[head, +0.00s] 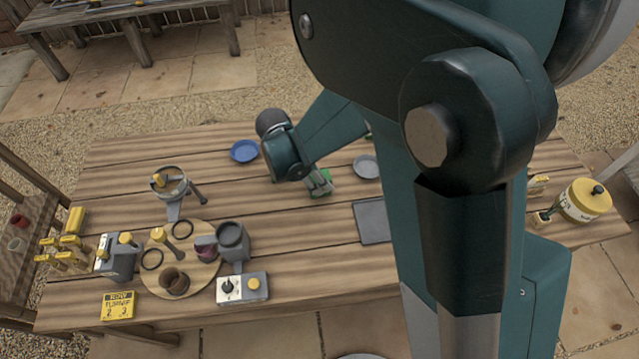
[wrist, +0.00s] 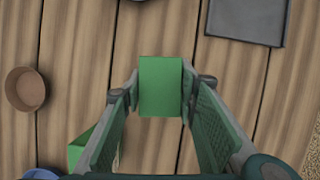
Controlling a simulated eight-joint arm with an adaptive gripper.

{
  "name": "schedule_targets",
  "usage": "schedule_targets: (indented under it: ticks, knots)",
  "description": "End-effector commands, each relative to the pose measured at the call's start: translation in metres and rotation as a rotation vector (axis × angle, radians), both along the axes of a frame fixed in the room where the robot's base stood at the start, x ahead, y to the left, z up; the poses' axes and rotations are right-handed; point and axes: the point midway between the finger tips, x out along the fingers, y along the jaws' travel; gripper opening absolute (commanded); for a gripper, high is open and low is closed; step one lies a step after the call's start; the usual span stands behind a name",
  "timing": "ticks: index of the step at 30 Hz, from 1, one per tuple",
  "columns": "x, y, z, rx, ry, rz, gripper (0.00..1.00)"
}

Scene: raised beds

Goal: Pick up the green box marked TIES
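A green box (wrist: 160,86) stands between my fingertips in the wrist view. Only its plain top shows; no marking can be read. My gripper (wrist: 160,92) points down over the table, one finger on each side of the box. The fingertips lie close against its sides, and I cannot tell whether they press on it. In the head view my gripper (head: 319,182) is low over the table, with a bit of green (head: 321,193) at its tips. A second green thing (wrist: 79,147) is at the lower left of the wrist view, partly hidden by my left finger.
A dark flat tray (head: 373,221) lies right of the gripper. A blue plate (head: 244,151) and a grey plate (head: 367,167) lie farther back. A brown bowl (wrist: 25,88) is left in the wrist view. A round board (head: 204,279) with several items is at the left.

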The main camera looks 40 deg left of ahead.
Motion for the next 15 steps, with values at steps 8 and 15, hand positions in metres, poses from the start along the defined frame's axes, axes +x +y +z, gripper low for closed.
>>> schedule_targets:
  ticks: [8, 15]
  knots:
    - [0.0000, 0.0000, 0.0001, 0.000, 0.000, 0.000, 0.17]
    - [0.0000, 0.0001, 0.0061, 0.000, 0.000, 0.000, 0.17]
